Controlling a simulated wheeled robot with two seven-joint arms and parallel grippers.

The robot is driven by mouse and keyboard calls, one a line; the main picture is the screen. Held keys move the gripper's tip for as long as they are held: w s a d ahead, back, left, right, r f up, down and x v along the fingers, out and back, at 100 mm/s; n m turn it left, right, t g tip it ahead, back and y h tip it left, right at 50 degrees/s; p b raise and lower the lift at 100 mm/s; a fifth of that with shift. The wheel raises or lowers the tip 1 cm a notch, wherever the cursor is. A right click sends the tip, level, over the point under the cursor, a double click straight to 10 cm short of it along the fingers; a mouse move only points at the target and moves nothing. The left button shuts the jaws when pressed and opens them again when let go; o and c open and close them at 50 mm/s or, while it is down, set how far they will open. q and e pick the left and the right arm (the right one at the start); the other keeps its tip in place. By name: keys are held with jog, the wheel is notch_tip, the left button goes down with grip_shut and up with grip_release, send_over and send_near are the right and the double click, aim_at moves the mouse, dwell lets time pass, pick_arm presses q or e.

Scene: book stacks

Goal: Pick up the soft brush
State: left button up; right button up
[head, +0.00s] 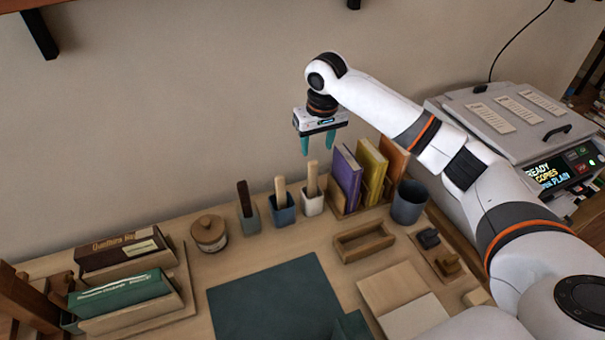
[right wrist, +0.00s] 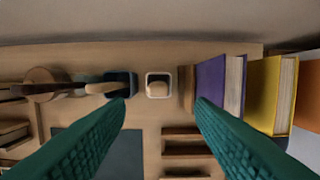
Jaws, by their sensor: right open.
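Several upright handles stand in small square holders along the back of the desk. A dark handle (head: 243,193) is in a grey-green holder (head: 249,220), a tan handle (head: 280,190) in a blue holder (head: 284,215), and a tan handle (head: 312,177) in a white holder (head: 313,205). Bristles are hidden, so I cannot tell which is the soft brush. My right gripper (head: 317,149) is open and empty, pointing down above the white holder. In the right wrist view, the white holder (right wrist: 149,82) and its handle (right wrist: 157,90) show between the fingers. My left gripper is out of view.
Purple (head: 346,175), yellow (head: 372,165) and orange books stand right of the white holder, beside a dark cup (head: 408,203). A lidded wooden jar (head: 209,233) stands left of the holders. An open wooden tray (head: 364,243) and a dark green mat (head: 270,305) lie in front.

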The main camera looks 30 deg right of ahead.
aim_at(315, 163)
jog(key=f, duration=0.5)
jog(key=shift+w+f+p, duration=0.2)
jog(key=shift+f+p, duration=0.2)
jog(key=shift+w+f, duration=0.25)
jog(key=shift+f, duration=0.4)
jog(key=f, duration=0.3)
jog(key=f+p, duration=0.1)
jog(key=shift+w+f, duration=0.2)
jog(key=shift+w, duration=0.2)
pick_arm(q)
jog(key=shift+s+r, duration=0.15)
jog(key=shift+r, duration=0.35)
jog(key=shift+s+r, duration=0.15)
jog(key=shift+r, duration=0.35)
pick_arm(e)
jog(key=shift+c, duration=0.2)
grip_shut()
